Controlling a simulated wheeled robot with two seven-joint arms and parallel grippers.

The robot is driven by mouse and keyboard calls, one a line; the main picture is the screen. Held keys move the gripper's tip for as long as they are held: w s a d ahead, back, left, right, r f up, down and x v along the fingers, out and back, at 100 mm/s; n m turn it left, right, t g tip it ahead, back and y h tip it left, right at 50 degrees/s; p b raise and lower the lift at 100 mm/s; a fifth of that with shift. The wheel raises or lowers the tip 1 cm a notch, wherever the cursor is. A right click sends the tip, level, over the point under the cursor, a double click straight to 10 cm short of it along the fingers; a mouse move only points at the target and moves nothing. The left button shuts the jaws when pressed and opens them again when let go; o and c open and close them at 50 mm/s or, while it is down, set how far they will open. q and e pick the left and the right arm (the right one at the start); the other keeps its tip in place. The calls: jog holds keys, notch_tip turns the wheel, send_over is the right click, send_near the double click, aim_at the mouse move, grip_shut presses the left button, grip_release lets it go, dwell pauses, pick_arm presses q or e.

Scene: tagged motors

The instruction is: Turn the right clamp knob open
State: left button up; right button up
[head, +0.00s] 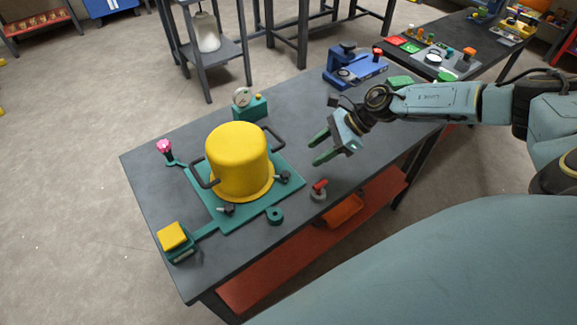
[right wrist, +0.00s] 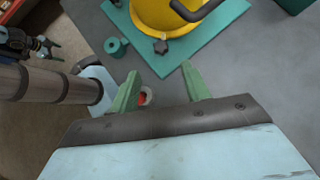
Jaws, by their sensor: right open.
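The yellow domed motor housing (head: 239,160) stands on a teal base plate (head: 240,215). Two dark clamp knobs sit at its flange; the right clamp knob (head: 282,177) is at its right front. The left clamp knob (head: 226,210) is at the front. My right gripper (head: 318,149) is open and empty above the table, right of the housing and apart from the knob. Its green fingers frame the lower middle of the right wrist view (right wrist: 160,82). What seems to be my left gripper (right wrist: 47,46) shows small there.
A red-handled item (head: 319,188) and a teal ring (head: 274,215) lie near the table's front edge. Dark handles (head: 273,138) stick out from the housing. A teal gauge block (head: 249,105) stands behind; a blue device (head: 354,68) is at the back right.

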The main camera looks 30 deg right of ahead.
aim_at(285, 173)
jog(key=x, duration=0.9)
jog(key=shift+w+a+f, duration=0.15)
jog(key=shift+a+f, duration=0.05)
jog(key=shift+w+a+f, duration=0.15)
jog(key=shift+a+f, duration=0.15)
jog(key=shift+f, duration=0.05)
pick_arm(q)
jog(key=shift+w+r, duration=0.15)
jog(key=shift+w, duration=0.15)
